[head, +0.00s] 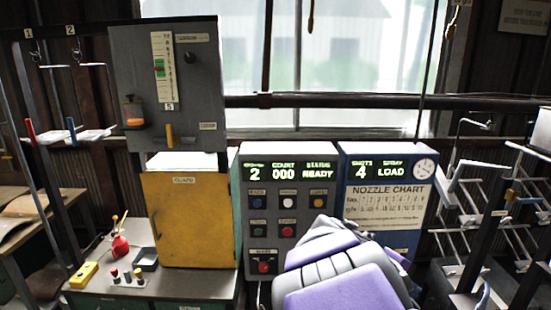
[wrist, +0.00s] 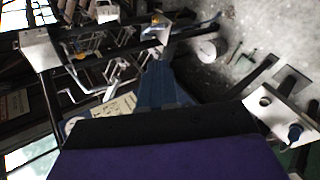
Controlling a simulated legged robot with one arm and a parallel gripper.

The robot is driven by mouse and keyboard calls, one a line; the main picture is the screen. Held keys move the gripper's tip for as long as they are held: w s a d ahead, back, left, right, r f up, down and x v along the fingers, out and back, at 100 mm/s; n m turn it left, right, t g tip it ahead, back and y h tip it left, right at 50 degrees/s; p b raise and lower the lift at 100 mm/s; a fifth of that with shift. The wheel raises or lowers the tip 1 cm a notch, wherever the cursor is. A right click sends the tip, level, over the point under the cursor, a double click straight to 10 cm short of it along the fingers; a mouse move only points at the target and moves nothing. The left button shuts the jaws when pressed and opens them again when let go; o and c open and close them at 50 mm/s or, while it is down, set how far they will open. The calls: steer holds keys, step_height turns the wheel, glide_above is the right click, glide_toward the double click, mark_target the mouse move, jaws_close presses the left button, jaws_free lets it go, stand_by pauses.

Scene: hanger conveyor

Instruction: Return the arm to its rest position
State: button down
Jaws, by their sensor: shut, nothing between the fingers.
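My arm shows at the lower middle of the head view as purple and grey rounded links, in front of the panels. My gripper (wrist: 165,128) fills the bottom of the wrist view as a purple body with a black front edge. It is shut, and nothing shows held in it. In the head view my arm covers part of this cabinet's front (head: 388,208).
A grey control panel (head: 287,215) reads READY, left of the nozzle-chart cabinet. A yellow guard box (head: 192,222) stands on a bench (head: 150,283) with a red oil can (head: 120,243). Metal racks (head: 480,210) stand at right. Concrete floor shows in the wrist view (wrist: 250,25).

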steer(key=s+a+f+m+g+y, duration=0.1)
steer(key=s+a+f+y, duration=0.2)
steer(key=s, duration=0.6)
steer(key=s+a+f+m+g+y+b, duration=0.1)
steer(key=s+a+f+m+g+y, duration=0.1)
steer(key=s+a, duration=0.4)
steer(key=s+a+f+m+g+y, duration=0.1)
steer(key=s+a+f+y, duration=0.4)
steer(key=s, duration=0.8)
steer(key=shift+a+m, duration=0.15)
steer(key=shift+m, duration=0.55)
steer(key=c, duration=1.8)
jaws_free()
steer(key=shift+w, duration=0.1)
